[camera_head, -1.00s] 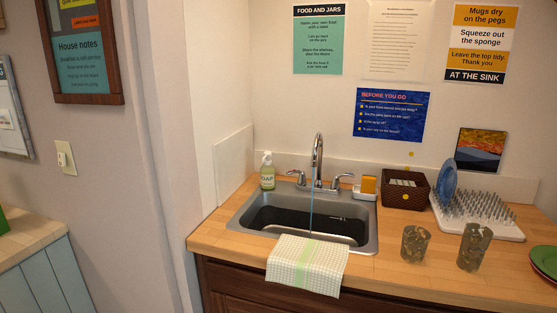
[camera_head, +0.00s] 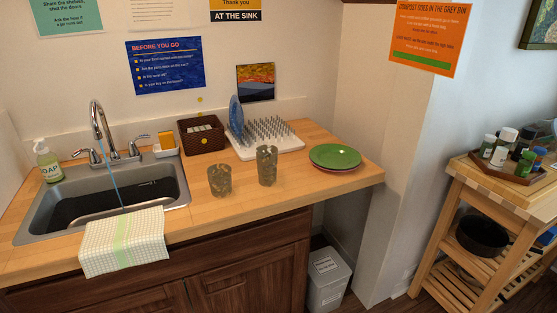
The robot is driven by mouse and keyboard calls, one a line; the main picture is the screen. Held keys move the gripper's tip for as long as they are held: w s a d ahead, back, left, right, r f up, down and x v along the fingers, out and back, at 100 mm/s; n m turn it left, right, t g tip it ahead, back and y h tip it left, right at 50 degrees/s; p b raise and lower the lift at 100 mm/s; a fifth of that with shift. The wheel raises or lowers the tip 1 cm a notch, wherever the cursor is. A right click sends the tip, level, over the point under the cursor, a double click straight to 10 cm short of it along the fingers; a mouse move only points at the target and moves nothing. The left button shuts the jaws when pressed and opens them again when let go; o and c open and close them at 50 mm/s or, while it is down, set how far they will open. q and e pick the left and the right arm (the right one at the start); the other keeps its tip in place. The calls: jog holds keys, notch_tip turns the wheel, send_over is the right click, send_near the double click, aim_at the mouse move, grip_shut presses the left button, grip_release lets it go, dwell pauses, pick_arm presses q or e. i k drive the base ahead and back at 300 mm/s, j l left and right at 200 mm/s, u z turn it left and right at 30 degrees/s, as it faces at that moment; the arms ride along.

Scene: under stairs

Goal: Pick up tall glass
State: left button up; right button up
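Two patterned, see-through glasses stand upright on the wooden counter in the head view. The tall glass (camera_head: 267,166) is the right one and stands higher. The shorter glass (camera_head: 220,180) is just left of it, with a small gap between them. Neither of my grippers shows in the view.
The counter (camera_head: 310,190) has a sink (camera_head: 95,205) with running water at left and a draped towel (camera_head: 122,241). Behind the glasses are a basket (camera_head: 202,136) and a drying rack (camera_head: 268,142) with a blue plate. Stacked plates (camera_head: 335,156) lie right. A bin (camera_head: 327,280) stands below.

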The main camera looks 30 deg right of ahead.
aim_at(267, 167)
jog(key=z, duration=1)
